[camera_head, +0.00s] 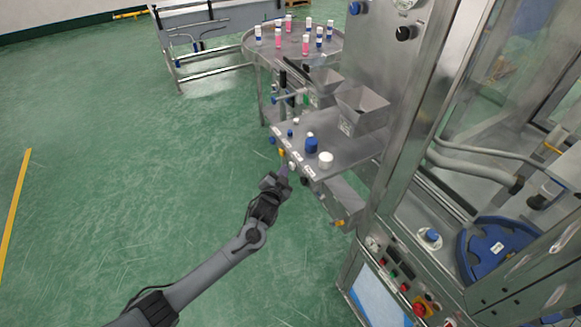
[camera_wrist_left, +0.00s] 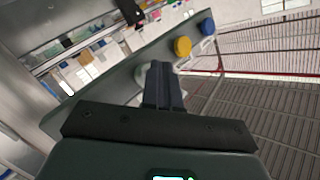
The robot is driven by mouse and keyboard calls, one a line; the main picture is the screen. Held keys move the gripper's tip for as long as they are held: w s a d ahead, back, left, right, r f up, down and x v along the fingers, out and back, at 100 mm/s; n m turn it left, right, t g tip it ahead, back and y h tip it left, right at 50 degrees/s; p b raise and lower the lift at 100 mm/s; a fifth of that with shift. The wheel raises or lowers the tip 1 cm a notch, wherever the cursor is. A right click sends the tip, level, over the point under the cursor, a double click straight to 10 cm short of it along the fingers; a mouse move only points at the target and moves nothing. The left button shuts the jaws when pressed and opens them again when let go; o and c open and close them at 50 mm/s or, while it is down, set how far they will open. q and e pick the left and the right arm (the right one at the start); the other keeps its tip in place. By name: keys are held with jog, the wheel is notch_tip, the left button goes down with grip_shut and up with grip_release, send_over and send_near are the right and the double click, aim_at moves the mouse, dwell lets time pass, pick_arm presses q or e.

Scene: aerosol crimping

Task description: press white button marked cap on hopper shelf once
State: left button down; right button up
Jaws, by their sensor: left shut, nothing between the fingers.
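The hopper shelf (camera_head: 345,150) is a grey metal plate with several coloured buttons along its front edge. A white button (camera_head: 292,166) sits on that edge, beside a yellow one (camera_head: 282,153). My left gripper (camera_head: 284,172) is shut and empty, with its tips close in front of the white button. In the left wrist view the closed fingers (camera_wrist_left: 163,86) overlap the white button (camera_wrist_left: 143,76), hiding most of it. I cannot tell whether they touch. The small white labels on the shelf are too small to read. My right gripper is not in view.
In the left wrist view a blue button (camera_wrist_left: 207,24) is beyond the yellow one. Two metal hoppers (camera_head: 361,108) and blue (camera_head: 311,146) and white (camera_head: 326,160) caps are on the shelf. A round table (camera_head: 270,48) with bottles stands behind. Green floor at left is clear.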

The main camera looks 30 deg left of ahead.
pick_arm(q)
jog(key=shift+w+d, duration=0.25)
jog(key=shift+w, duration=0.2)
dwell(0.4)
jog(key=shift+s, duration=0.15)
jog(key=shift+s+a+p, duration=0.45)
jog(key=shift+s+p, duration=0.15)
jog(key=shift+s, duration=0.1)
dwell(0.3)
jog(key=s+p, duration=0.1)
jog(key=s+a+p, duration=0.1)
jog(key=s, duration=0.1)
jog(key=s+a+p, duration=0.1)
jog(key=shift+s+a, duration=0.15)
jog(key=shift+s, duration=0.1)
